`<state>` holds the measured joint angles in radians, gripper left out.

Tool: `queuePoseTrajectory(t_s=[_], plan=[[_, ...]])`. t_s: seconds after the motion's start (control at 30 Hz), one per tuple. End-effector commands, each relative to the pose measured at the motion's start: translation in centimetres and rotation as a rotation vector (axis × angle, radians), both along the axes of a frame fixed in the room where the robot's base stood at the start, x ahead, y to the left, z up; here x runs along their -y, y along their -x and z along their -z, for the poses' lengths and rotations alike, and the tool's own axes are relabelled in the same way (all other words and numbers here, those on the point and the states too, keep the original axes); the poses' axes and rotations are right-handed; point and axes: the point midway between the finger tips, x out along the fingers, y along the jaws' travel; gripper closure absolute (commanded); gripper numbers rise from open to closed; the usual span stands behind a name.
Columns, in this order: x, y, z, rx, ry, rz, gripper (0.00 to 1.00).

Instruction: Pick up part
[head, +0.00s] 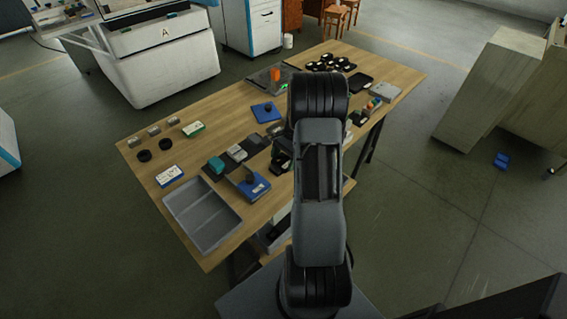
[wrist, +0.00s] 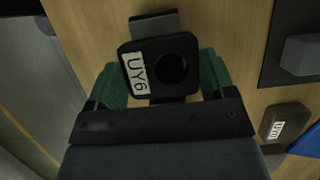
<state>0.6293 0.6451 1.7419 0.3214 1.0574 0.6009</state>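The black part (wrist: 158,64) has a round dark hole and a white label reading UY6. In the wrist view it sits between the green fingers of my gripper (wrist: 165,80). Both fingers lie flush against its sides with no visible gap, so the gripper looks shut on it. Wood tabletop shows around the part; whether it touches the table I cannot tell. In the head view my arm hides the part and most of the gripper.
The wooden table (head: 150,166) holds a grey tray (head: 196,220) at the front left. A blue-based block (head: 249,184), a blue piece (head: 266,112) and several small dark parts (head: 333,63) stand around. A grey block (wrist: 153,23) lies beside the held part.

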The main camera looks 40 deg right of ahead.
Motion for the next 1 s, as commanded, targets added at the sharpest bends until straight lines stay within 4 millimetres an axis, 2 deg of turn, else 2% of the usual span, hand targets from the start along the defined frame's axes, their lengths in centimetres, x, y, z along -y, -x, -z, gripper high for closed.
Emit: queuePoseTrajectory(t_s=[0.07,0.4,0.77,0.87,1.0], plan=[[0.0,0.0,0.0,0.000,0.000,0.000,0.33],[0.0,0.0,0.0,0.000,0.000,0.000,0.65],[0.0,-0.1,-0.6,0.002,0.002,0.000,0.65],[0.0,-0.1,-1.3,0.002,0.002,0.000,0.65],[0.1,-0.1,-3.3,0.005,0.003,-0.001,0.65]])
